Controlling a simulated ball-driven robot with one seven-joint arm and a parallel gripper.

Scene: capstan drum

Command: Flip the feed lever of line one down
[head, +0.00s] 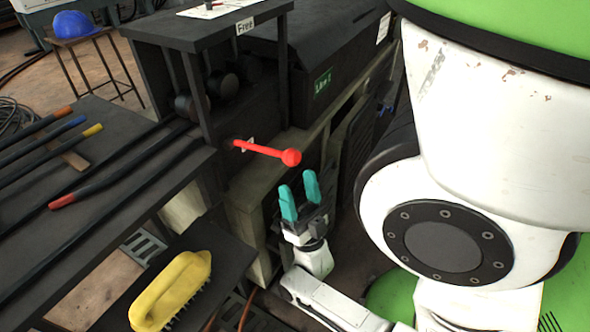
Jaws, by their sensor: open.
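A red lever (262,150) with a round red knob sticks out to the right from the dark machine in the head view. It lies close to level, tilted slightly down toward the knob. A small white tag, too small to read, sits at its base. My gripper (299,192) has two teal fingers pointing up. It is open and empty, and shows just below the knob in the picture. I cannot tell its depth distance from the lever; no contact is visible.
A dark bench (130,200) at left holds several rods with coloured ends. A yellow-handled brush (171,290) lies on a lower shelf. A label reading "Free" (245,26) is on the upper shelf's edge. A green sign (322,83) marks the dark housing. A blue helmet (75,24) rests on a stool behind.

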